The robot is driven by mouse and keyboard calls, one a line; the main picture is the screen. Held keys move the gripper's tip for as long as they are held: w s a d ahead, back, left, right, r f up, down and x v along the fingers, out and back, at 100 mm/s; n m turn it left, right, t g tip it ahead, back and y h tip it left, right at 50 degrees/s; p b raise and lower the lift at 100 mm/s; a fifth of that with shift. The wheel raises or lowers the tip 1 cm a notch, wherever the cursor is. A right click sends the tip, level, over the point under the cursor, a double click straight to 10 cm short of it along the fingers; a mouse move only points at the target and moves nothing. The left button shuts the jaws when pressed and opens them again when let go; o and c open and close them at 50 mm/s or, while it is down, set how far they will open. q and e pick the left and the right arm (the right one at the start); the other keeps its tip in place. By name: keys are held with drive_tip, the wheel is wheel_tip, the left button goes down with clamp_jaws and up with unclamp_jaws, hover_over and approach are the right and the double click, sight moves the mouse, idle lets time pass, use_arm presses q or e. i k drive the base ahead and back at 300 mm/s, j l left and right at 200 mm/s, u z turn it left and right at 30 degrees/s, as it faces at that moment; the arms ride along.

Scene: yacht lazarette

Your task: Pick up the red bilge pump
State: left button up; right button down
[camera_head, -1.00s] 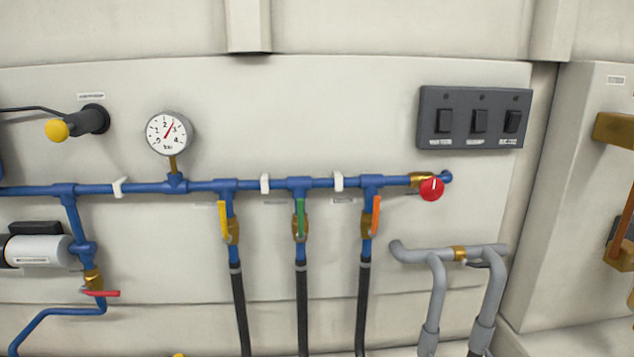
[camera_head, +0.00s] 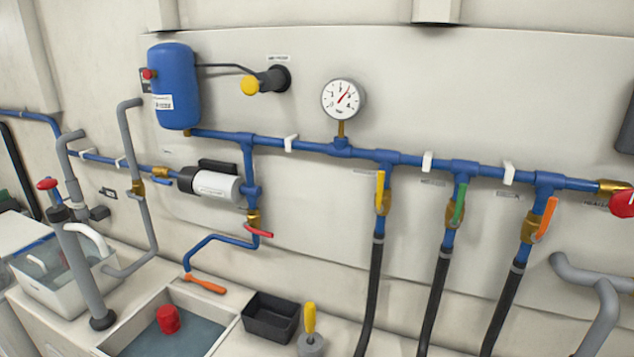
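A short red cylindrical object (camera_head: 168,319), which looks like the red bilge pump, sits in the open water-filled basin (camera_head: 228,322) at the lower left of the head view. Its lower part meets the grey-blue water, and its top stands clear. Nothing is touching it from above. Neither of my grippers is in the head view.
A black tray (camera_head: 270,318) and a yellow-handled tool (camera_head: 310,325) stand right of the basin. An orange-handled tool (camera_head: 205,284) lies behind it. Blue pipes (camera_head: 290,142) run along the wall behind.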

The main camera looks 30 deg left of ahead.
sight(168, 318)
drive_tip(key=u, duration=1.9)
drive_tip(key=i+j+z, duration=0.2)
drive_tip(key=i+j, duration=0.15)
drive_tip(key=j, duration=0.25)
drive_tip(key=i+j, duration=0.15)
drive_tip(key=j, duration=0.15)
drive_tip(key=z, duration=0.05)
